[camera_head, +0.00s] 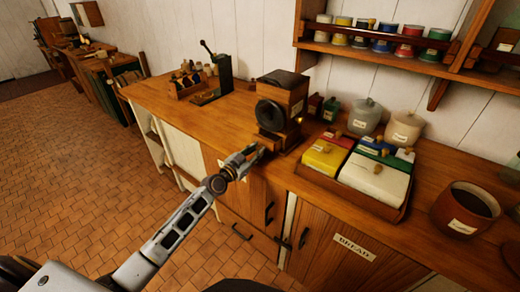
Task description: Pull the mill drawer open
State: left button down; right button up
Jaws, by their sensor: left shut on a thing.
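The mill (295,96), a dark wooden box with a black top and a round black disc on its front, stands on the wooden counter against the back wall. Its drawer (277,140) is low at the base, facing the front edge of the counter. My left gripper (258,152) is at the drawer's front, shut on what appears to be the drawer's knob, which its fingers hide. How far the drawer stands out of the mill cannot be told. My right gripper is not in view.
A wooden tray (377,208) with yellow, red, white and green boxes stands close to the right of the mill. Jars (405,129) and a brown pot (466,209) are further right. A shelf of tins (384,40) hangs above.

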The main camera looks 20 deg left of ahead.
pick_arm(q)
jog(key=shift+v, duration=0.85)
jog(key=shift+s+a, duration=0.1)
jog(key=shift+s, duration=0.2)
jog(key=c, duration=1.3)
grip_release()
jog(key=shift+c, duration=0.2)
jog(key=shift+o, duration=0.4)
jog(key=v, duration=1.2)
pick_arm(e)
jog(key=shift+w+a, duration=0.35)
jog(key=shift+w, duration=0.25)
